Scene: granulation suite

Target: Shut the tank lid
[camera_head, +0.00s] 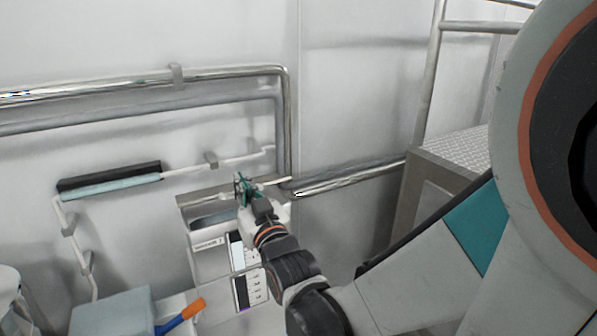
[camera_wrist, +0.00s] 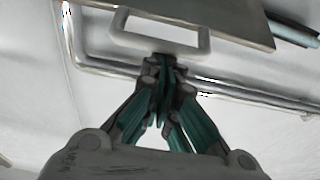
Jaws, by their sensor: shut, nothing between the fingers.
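The tank (camera_head: 205,242) is a light grey box below the wall pipes in the head view, with a dark gap showing at its top. The lid (camera_wrist: 225,12) is a flat grey plate across the top of the wrist view, with a pale loop handle (camera_wrist: 135,43) on it. My gripper (camera_head: 243,187) is over the tank's top; its teal fingers also show in the wrist view (camera_wrist: 163,62). The fingers are closed together with nothing between them. Their tips are at the handle's near bar; I cannot tell whether they touch it. My gripper and wrist hide part of the tank and lid.
Metal pipes (camera_head: 140,80) run along the wall behind the tank. A black and teal bar (camera_head: 110,180) is on the wall at left. A blue-grey box (camera_head: 115,312) and an orange-handled tool (camera_head: 190,310) are at lower left. A grey stepped platform (camera_head: 440,178) stands at right.

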